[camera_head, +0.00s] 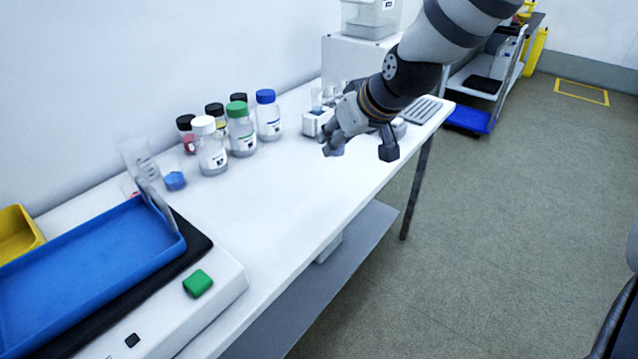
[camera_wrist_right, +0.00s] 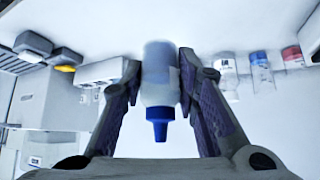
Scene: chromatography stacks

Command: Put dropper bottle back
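The dropper bottle (camera_wrist_right: 160,88) shows in the right wrist view as a pale translucent body with a blue pointed cap facing my palm. My right gripper (camera_head: 361,151) hangs over the far part of the white bench in the head view, fingers pointing down. In the right wrist view its two finger pads (camera_wrist_right: 161,72) lie against both sides of the bottle, so it looks shut on it. In the head view I cannot make out the bottle between the fingers. My left gripper is not in view.
Several capped bottles (camera_head: 240,130) stand by the wall, left of my right gripper. A small white device (camera_head: 315,122) is close beside the gripper. A blue tray (camera_head: 90,258) lies at the near left. The bench middle (camera_head: 260,200) is clear.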

